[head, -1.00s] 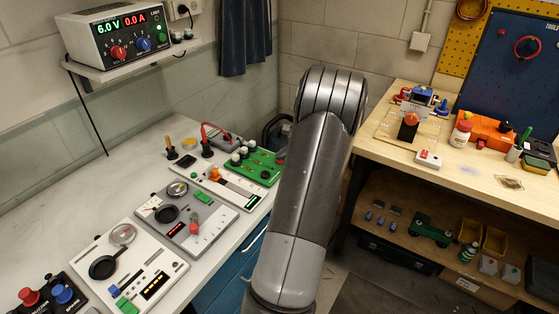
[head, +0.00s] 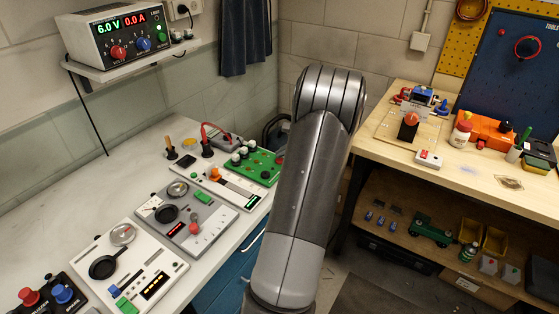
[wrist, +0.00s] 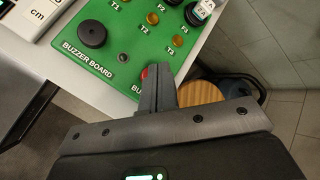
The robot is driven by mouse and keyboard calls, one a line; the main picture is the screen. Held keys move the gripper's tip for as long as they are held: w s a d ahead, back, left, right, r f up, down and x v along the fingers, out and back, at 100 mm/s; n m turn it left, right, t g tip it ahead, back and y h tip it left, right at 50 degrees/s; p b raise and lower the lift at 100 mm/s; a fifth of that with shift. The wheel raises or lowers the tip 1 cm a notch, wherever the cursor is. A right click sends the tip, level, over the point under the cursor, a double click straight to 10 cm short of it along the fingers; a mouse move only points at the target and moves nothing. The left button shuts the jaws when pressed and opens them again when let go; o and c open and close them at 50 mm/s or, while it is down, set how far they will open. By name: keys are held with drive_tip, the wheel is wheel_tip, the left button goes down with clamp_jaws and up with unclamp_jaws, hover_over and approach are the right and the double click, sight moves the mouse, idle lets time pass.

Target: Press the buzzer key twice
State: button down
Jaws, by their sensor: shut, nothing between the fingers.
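The green buzzer board (head: 262,170) lies on the left bench in the head view, partly behind my arm. In the wrist view the board (wrist: 118,66) fills the upper middle, with a round black buzzer (wrist: 92,34) at its left. The red buzzer key (wrist: 145,72) is at the board's lower edge, by a partly covered label. My gripper (wrist: 157,70) is shut and empty, with its fingertips right at the key and hiding part of it. I cannot tell whether they touch it. My gripper is hidden in the head view.
Other white and grey panels with knobs and switches (head: 185,218) line the left bench. A power supply (head: 125,30) stands on a shelf above. A wooden workbench (head: 465,172) with tools is at the right. In the wrist view, a round wooden top (wrist: 200,93) lies beyond the board's edge.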

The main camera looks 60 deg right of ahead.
drive_tip(key=shift+r, duration=0.3)
drive_tip(key=shift+r, duration=0.1)
drive_tip(key=shift+r, duration=2.4)
idle(0.7)
wheel_tip(320, 180, up, 4)
drive_tip(key=shift+f, duration=0.15)
drive_tip(key=shift+f, duration=0.1)
drive_tip(key=shift+f, duration=4.3)
drive_tip(key=shift+f, duration=0.1)
